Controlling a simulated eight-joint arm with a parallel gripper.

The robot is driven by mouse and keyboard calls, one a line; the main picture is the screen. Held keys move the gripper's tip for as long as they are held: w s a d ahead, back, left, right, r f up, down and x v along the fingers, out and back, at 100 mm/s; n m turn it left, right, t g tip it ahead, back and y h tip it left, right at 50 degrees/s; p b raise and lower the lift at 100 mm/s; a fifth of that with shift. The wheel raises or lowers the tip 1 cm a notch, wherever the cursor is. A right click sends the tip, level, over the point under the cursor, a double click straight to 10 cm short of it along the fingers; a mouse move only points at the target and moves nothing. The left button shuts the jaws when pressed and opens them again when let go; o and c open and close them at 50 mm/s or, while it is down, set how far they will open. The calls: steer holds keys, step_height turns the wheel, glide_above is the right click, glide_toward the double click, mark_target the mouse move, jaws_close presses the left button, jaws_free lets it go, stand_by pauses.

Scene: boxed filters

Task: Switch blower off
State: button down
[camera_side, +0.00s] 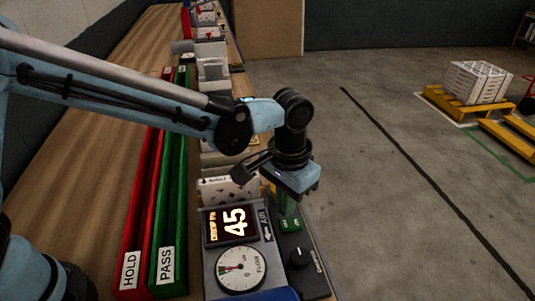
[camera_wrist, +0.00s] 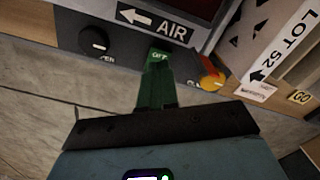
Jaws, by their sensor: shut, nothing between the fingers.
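My gripper (camera_side: 286,208) is shut and empty, pointing down over the right side of the control panel. In the wrist view its closed fingers (camera_wrist: 157,82) reach up to a green marking (camera_wrist: 158,54) that seems to read OFF. In the side view green lettered patches (camera_side: 290,224) show just below the fingertips. I cannot tell whether the fingertips touch anything there. A black knob (camera_side: 298,258) sits nearer the camera on the same dark strip; it also shows in the wrist view (camera_wrist: 95,40).
The panel's display (camera_side: 231,227) reads 45, and a round FLOW gauge (camera_side: 240,269) sits below it. A box marked LOT 52 (camera_wrist: 285,40) is close on the right in the wrist view. Red HOLD (camera_side: 130,255) and green PASS (camera_side: 168,250) channels run left of the panel.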

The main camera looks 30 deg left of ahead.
mark_target(284, 223)
steer(key=shift+r, duration=1.85)
steer(key=shift+a+r, duration=0.1)
steer(key=s+a+r+n+t, duration=0.1)
steer(key=s+a+r+t, duration=0.1)
steer(key=a, duration=1)
steer(key=s+a+r+n+t, duration=0.1)
steer(key=s+a+t, duration=0.4)
steer(key=a, duration=0.6)
steer(key=shift+s+a+r+n, duration=0.4)
steer(key=shift+s+n, duration=0.1)
steer(key=shift+s, duration=0.25)
